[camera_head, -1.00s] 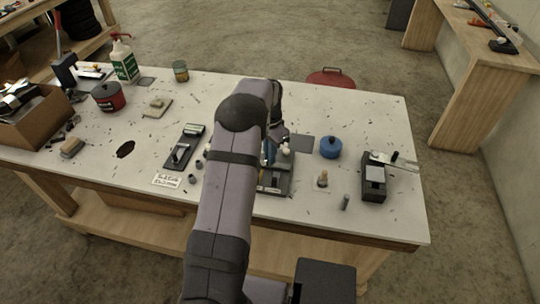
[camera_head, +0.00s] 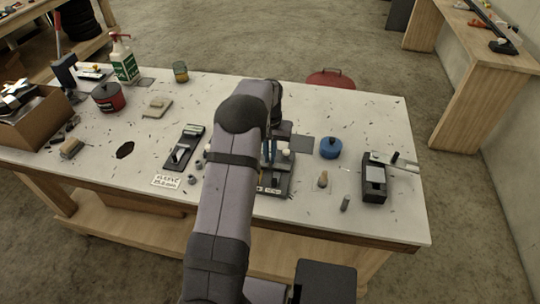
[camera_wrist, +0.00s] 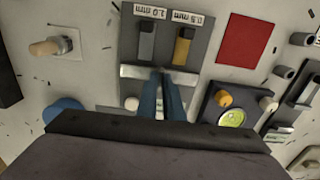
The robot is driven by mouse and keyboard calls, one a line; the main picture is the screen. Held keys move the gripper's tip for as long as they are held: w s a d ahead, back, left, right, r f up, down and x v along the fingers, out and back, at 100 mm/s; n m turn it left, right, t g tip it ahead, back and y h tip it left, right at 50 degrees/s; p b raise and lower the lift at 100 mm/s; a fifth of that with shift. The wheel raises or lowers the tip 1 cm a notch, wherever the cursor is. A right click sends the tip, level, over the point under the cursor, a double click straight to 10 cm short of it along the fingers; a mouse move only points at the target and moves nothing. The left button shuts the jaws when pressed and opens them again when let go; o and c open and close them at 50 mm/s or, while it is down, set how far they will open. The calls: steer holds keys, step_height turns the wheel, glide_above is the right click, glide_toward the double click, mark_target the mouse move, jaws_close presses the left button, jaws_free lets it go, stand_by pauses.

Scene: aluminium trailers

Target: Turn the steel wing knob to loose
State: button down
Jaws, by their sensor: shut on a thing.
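A dark plate (camera_wrist: 208,56) with a silver crossbar (camera_wrist: 132,72) lies under my gripper in the wrist view. Two tabs, one grey (camera_wrist: 147,45) and one yellow (camera_wrist: 183,48), sit on it beside labels reading 1.0 mm and 0.5 mm. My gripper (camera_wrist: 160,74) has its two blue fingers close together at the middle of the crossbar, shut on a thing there. The steel wing knob is mostly hidden between the fingertips, so its angle cannot be told. In the head view the plate (camera_head: 275,190) is partly behind my arm, with the blue fingers just above it.
A device with a yellow-green round face (camera_wrist: 231,118) and an orange knob stands close right of the fingers in the wrist view. A blue round container (camera_head: 330,148), a wooden-topped peg (camera_head: 323,179) and a black block fixture (camera_head: 373,180) stand to the right on the bench.

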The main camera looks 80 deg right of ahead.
steer(key=shift+r, duration=0.1)
stand_by(0.3)
steer(key=c, duration=1.9)
jaws_free()
steer(key=shift+r+b, duration=1.15)
steer(key=shift+r, duration=2.5)
steer(key=shift+w, duration=0.1)
